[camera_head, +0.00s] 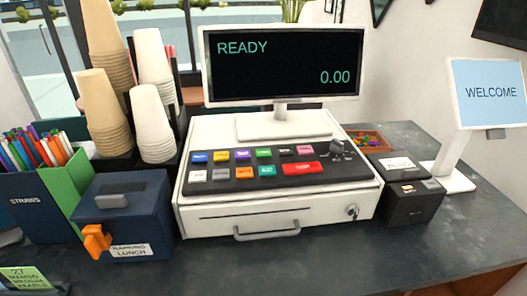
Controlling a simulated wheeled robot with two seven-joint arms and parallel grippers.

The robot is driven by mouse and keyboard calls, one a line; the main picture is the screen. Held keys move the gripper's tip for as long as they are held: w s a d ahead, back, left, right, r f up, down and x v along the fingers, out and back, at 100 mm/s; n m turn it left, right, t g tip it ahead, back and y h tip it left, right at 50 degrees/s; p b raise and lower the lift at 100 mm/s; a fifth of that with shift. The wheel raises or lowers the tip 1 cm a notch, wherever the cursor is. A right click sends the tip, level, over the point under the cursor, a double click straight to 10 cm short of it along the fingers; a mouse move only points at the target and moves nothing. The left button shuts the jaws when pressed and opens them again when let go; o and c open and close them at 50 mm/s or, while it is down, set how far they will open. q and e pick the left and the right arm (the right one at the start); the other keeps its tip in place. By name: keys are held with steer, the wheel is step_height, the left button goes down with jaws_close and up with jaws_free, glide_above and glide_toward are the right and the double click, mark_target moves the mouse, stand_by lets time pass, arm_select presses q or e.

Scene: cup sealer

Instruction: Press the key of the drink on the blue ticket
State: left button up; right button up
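The keypad (340,172) lies on the white cash register (240,219). Its back row holds a blue key (199,157), a yellow key (221,156), a purple key (243,154), a green key (264,153), a dark key (284,152) and a pink key (305,150). Its front row holds white, grey, orange and teal keys and a wide red key (299,168). Key labels are too small to read. A green ticket (22,277) at the lower left seems to read "27 MANGO MEDIUM PEARLS". No blue ticket shows. Neither gripper is in view.
The register's screen (284,62) reads READY and 0.00. A blue napkin box (125,213), a straw box (38,195) and stacked cups (105,112) stand left. A black printer (409,189) and a WELCOME display (488,92) stand right. The counter front is clear.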

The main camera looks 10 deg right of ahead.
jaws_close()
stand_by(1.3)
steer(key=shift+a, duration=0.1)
